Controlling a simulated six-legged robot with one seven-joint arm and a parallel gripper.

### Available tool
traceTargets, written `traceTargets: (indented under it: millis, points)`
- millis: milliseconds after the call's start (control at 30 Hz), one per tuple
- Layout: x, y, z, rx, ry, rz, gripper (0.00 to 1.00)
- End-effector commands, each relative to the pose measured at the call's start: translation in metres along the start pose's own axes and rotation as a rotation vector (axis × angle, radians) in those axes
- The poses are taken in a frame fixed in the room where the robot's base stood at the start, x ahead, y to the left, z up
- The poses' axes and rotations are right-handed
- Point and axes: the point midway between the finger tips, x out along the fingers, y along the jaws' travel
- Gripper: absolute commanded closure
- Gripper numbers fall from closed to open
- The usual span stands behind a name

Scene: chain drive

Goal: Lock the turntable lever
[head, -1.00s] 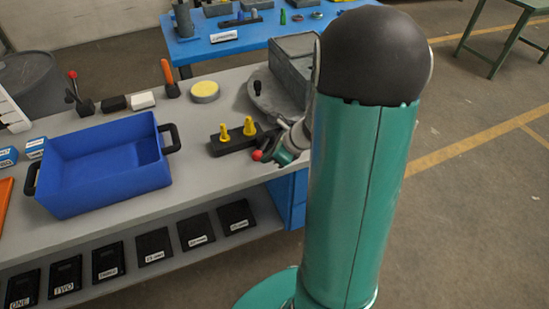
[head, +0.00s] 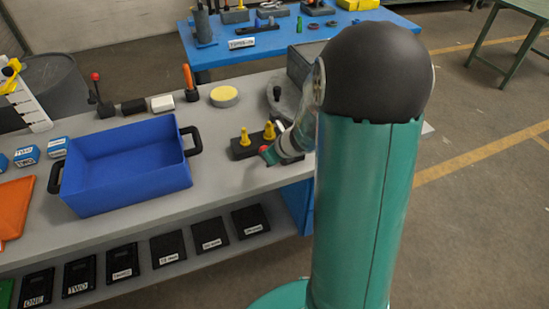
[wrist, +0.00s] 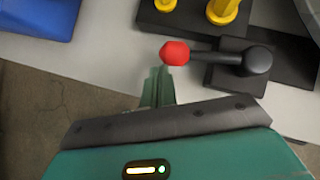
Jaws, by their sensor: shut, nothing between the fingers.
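The lever is a black arm with a red ball knob (wrist: 174,53) and a black pivot block (wrist: 240,62). In the wrist view its arm points left, roughly along the black base with yellow pins. The knob also shows in the head view (head: 264,149) at the bench's front edge. The turntable (head: 289,98) is a grey disc with a black knob, partly hidden behind my arm. My gripper (wrist: 160,80) is shut and empty, its fingertips just below the red knob in the wrist view. Whether they touch the knob I cannot tell.
A blue bin (head: 125,178) fills the bench's middle. A yellow-topped round pad (head: 224,96) lies behind. A blue table (head: 345,38) stands farther back. Bare bench lies between bin and pin base.

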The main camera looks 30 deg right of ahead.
Motion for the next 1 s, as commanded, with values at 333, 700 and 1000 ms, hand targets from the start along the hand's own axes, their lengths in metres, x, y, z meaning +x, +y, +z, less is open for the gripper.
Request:
traceTargets:
  millis: [333, 700, 1000]
  points:
    - [0.011, 0.000, 0.013, 0.000, 0.001, -0.002, 1.00]
    - [0.012, 0.001, 0.015, 0.002, 0.000, -0.002, 1.00]
    - [0.011, 0.001, 0.015, 0.001, -0.001, -0.003, 1.00]
